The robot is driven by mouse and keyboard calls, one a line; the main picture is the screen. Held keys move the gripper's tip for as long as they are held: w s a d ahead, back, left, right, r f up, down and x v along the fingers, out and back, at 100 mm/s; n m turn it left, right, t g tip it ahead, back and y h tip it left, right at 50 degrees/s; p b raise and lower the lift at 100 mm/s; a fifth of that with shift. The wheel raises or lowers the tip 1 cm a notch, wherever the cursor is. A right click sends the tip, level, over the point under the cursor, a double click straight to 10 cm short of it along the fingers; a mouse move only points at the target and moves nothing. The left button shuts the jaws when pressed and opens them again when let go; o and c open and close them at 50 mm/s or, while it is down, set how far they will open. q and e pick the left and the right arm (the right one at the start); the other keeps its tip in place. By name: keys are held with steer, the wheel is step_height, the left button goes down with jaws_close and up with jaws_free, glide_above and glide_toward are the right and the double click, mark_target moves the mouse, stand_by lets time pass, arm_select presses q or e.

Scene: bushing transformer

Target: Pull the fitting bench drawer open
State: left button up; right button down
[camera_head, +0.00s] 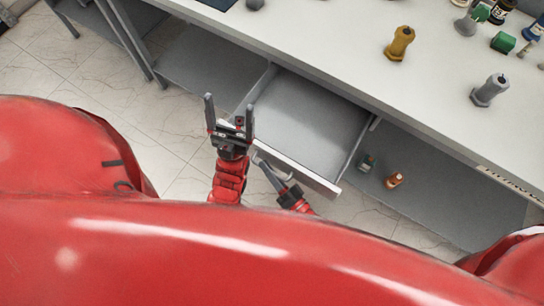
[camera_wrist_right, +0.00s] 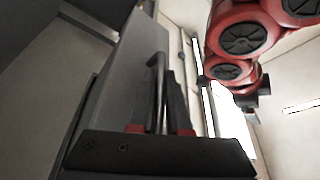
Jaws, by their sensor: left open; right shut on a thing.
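The fitting bench drawer (camera_head: 305,115) stands out from under the bench top, open, and the part of its inside that shows is empty. Its pale front edge (camera_head: 300,170) faces me. My right gripper (camera_head: 264,168) is at the left part of the drawer front, shut on the handle. In the right wrist view the handle (camera_wrist_right: 153,75) shows as a thin bar between the dark fingers (camera_wrist_right: 165,105), beside the grey drawer front (camera_wrist_right: 118,80). My left gripper (camera_head: 229,101) is open and empty, pointing up in the picture, left of the drawer.
The bench top (camera_head: 350,60) carries a yellow bushing (camera_head: 399,43), a grey bushing (camera_head: 490,90), green parts (camera_head: 503,42) and bottles. Tiled floor (camera_head: 60,60) is clear at left.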

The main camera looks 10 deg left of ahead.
steer(key=c, duration=1.2)
jaws_free()
steer(key=shift+o, duration=0.2)
steer(key=b+v, duration=0.3)
steer(key=v, duration=1.4)
steer(key=shift+d, duration=0.2)
steer(key=shift+s+f, duration=0.1)
